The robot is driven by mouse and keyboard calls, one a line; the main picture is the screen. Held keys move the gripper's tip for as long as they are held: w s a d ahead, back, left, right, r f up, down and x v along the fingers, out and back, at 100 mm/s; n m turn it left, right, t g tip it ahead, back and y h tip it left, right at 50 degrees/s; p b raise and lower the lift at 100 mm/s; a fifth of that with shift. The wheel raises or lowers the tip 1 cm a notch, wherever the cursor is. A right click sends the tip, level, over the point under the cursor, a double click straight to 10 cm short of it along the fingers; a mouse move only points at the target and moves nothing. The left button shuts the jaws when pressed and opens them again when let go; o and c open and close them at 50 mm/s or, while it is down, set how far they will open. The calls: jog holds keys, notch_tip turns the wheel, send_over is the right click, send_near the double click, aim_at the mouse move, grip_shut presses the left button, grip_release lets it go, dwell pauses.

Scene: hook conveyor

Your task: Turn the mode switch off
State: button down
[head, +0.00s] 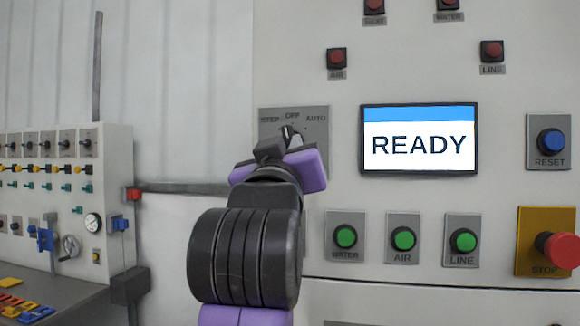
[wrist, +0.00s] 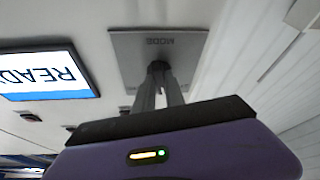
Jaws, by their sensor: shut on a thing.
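The mode switch is a dark rotary knob (head: 287,134) on a grey plate (head: 318,122) marked STEP, OFF and AUTO in the head view. My gripper (head: 288,140) is at the plate, with its fingers at the knob; its purple body hides the lower part of the plate. In the wrist view the plate (wrist: 122,50) reads MODE upside down, and my two fingers (wrist: 158,72) are shut on the knob. The knob's tip seems to point near OFF, but my fingers hide much of it, so its exact setting is unclear.
A screen (head: 419,139) reading READY is right of the plate. Green WATER (head: 346,236), AIR (head: 403,238) and LINE (head: 463,240) buttons sit below it. A blue RESET button (head: 551,142) and red STOP button (head: 558,250) are further right. A side panel (head: 65,190) stands left.

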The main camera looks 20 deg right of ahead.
jog(key=shift+w+a+f+m+g+h+b, duration=0.1)
jog(key=shift+m+g+h+b, duration=0.15)
jog(key=shift+m+h+b, duration=0.45)
jog(key=shift+a+m+g+h+b, duration=0.1)
jog(key=shift+m+g+b, duration=0.25)
jog(key=shift+m, duration=1.05)
jog(key=c, duration=1.4)
grip_release()
jog(key=b+v, duration=0.2)
jog(key=v, duration=0.5)
jog(key=shift+s+a+f, duration=0.15)
jog(key=shift+s+f, duration=0.05)
jog(key=shift+s, duration=0.05)
